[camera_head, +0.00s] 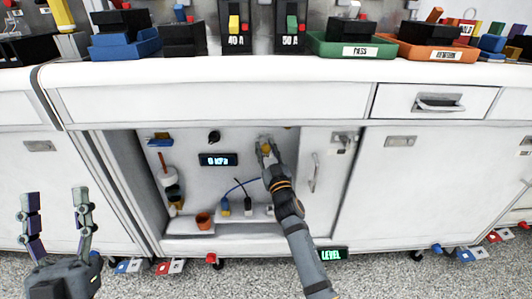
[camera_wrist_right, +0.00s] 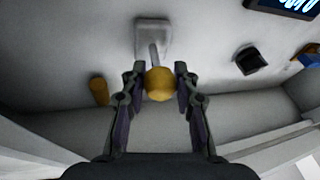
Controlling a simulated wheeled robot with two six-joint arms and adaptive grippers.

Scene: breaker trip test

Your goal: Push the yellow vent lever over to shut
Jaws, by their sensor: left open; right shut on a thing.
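The yellow vent lever shows in the right wrist view as a round yellow knob (camera_wrist_right: 159,84) on a grey stem that runs to a pale square plate (camera_wrist_right: 153,36) on the cabinet's back wall. My right gripper (camera_wrist_right: 160,88) is shut on the knob, one finger on each side. In the head view my right gripper (camera_head: 266,150) reaches into the open cabinet bay and mostly covers the lever. My left gripper (camera_head: 56,212) is open and empty in front of the cabinets at the lower left.
A display reading 0 kPa (camera_head: 218,159) and a black knob (camera_head: 214,137) sit on the back wall. A yellow peg (camera_wrist_right: 99,91) stands beside the lever. An orange-brown cup (camera_head: 204,220) stands on the bay floor. A cabinet door (camera_head: 328,185) borders the bay on the right.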

